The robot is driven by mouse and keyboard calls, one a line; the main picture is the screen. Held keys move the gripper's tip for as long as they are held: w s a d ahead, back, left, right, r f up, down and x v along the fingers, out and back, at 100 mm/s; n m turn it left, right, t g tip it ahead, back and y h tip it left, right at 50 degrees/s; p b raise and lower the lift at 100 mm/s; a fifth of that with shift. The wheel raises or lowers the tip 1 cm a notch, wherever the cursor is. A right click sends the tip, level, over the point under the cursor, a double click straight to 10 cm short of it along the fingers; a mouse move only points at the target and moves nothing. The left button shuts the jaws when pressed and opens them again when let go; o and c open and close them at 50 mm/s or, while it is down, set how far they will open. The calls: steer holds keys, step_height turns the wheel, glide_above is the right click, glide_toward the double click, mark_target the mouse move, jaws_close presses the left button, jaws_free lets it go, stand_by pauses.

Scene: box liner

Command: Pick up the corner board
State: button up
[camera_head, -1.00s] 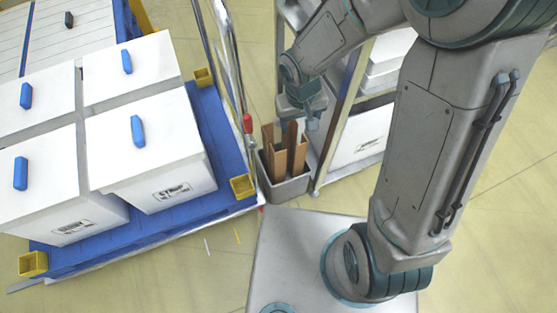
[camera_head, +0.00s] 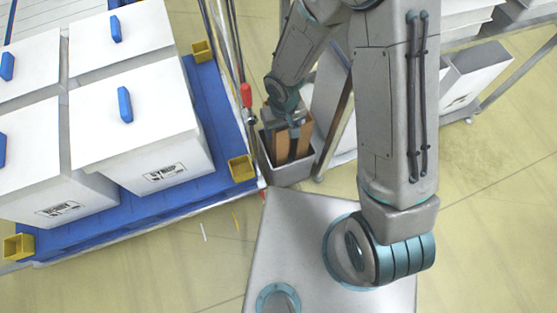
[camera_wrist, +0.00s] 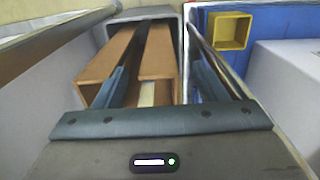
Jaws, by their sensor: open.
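Brown corner boards (camera_head: 303,140) stand in a grey bin (camera_head: 288,172) between the blue pallet and the shelf rack. My gripper (camera_head: 284,124) is over the bin, at the tops of the boards. In the wrist view, two brown boards (camera_wrist: 158,52) run away from me inside the bin (camera_wrist: 138,13). My open gripper (camera_wrist: 155,88) has its left finger at the left board's near end, overlapping it in the picture. Its right finger lies to the right of the right board. I cannot tell whether either finger touches a board.
A blue pallet (camera_head: 213,100) with white lidded boxes (camera_head: 140,115) and yellow corner cups (camera_head: 241,168) stands to the left. A red-topped pole (camera_head: 246,95) rises beside the bin. A rack with grey boxes (camera_head: 480,75) is at right. Open floor lies at front left.

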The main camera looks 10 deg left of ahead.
mark_target(283, 136)
steer(key=f+b, duration=0.2)
steer(key=f, duration=0.3)
steer(key=shift+w, duration=0.2)
steer(key=c, duration=1.4)
